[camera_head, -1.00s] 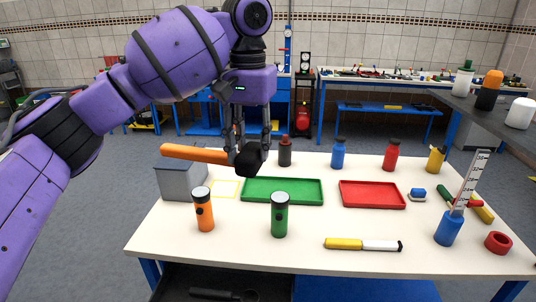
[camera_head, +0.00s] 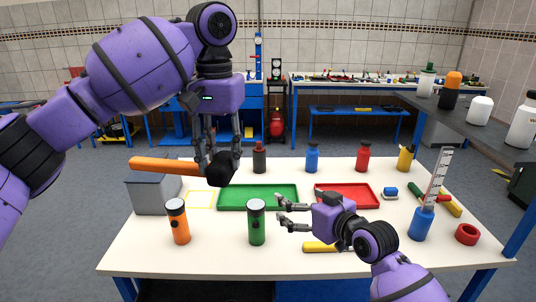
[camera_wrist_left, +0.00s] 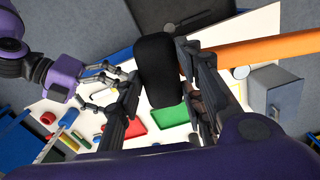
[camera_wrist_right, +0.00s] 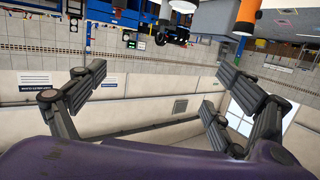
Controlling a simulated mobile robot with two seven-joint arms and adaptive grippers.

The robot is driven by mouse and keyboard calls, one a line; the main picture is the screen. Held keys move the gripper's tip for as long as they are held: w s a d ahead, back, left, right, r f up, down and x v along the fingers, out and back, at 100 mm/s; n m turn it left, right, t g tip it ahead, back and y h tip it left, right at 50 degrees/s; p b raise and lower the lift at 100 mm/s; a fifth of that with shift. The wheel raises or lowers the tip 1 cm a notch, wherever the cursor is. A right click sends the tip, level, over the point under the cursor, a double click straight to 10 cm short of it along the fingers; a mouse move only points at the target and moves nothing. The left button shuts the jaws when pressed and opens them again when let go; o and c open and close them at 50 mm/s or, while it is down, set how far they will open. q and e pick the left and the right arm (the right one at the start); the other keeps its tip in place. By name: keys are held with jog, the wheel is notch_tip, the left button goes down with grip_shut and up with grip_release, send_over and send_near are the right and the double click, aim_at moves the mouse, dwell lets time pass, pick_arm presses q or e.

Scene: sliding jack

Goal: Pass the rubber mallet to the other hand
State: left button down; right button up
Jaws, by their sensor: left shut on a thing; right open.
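The rubber mallet has an orange handle (camera_head: 165,166) and a black head (camera_head: 221,169). My left gripper (camera_head: 218,160) is shut on the mallet at its head end and holds it above the table, the handle pointing left. In the left wrist view the black head (camera_wrist_left: 159,65) sits between the fingers and the orange handle (camera_wrist_left: 265,50) runs off to the right. My right gripper (camera_head: 282,210) is open and empty over the table, right of and lower in the picture than the mallet, its fingers pointing left. The right wrist view shows its spread fingers (camera_wrist_right: 155,85) with nothing between them.
A grey box (camera_head: 152,196), an orange flashlight (camera_head: 178,222) and a green flashlight (camera_head: 256,222) stand on the white table. A green tray (camera_head: 230,206) and a red tray (camera_head: 360,204) lie behind. A yellow-handled tool (camera_head: 318,247) lies under my right gripper. Bottles stand along the back.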

jog(key=s+a+r+n+g+y, duration=0.2)
jog(key=a+r+n+g+y, duration=0.15)
jog(key=r, duration=0.75)
jog(key=s+a+r+n+g+y, duration=0.1)
jog(key=a+r+n+g+y, duration=0.3)
jog(key=r, duration=0.6)
jog(key=s+a+f+n+g+h, duration=0.1)
jog(key=s+a+f+n+g, duration=0.15)
jog(key=s, duration=0.45)
jog(key=shift+g, duration=0.4)
jog(key=x, duration=1.1)
jog(key=shift+d, duration=0.1)
